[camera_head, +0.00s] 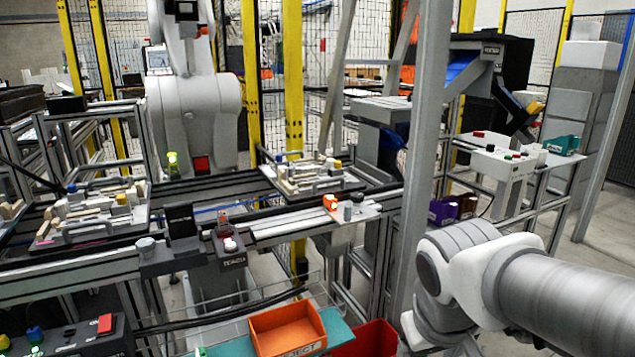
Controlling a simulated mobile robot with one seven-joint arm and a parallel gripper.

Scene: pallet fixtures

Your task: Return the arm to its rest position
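My arm shows at the lower right of the head view, its grey and white links bent in front of the metal post. My gripper is not in the picture; the arm's end runs out of view at the bottom edge. I cannot tell whether it holds anything.
A grey post (424,150) stands just behind my arm. Two pallets with parts, one left (92,228) and one middle (318,190), rest on the conveyor frame. An orange bin (288,330) and a red bin (372,340) sit below. A control table (505,160) stands at right.

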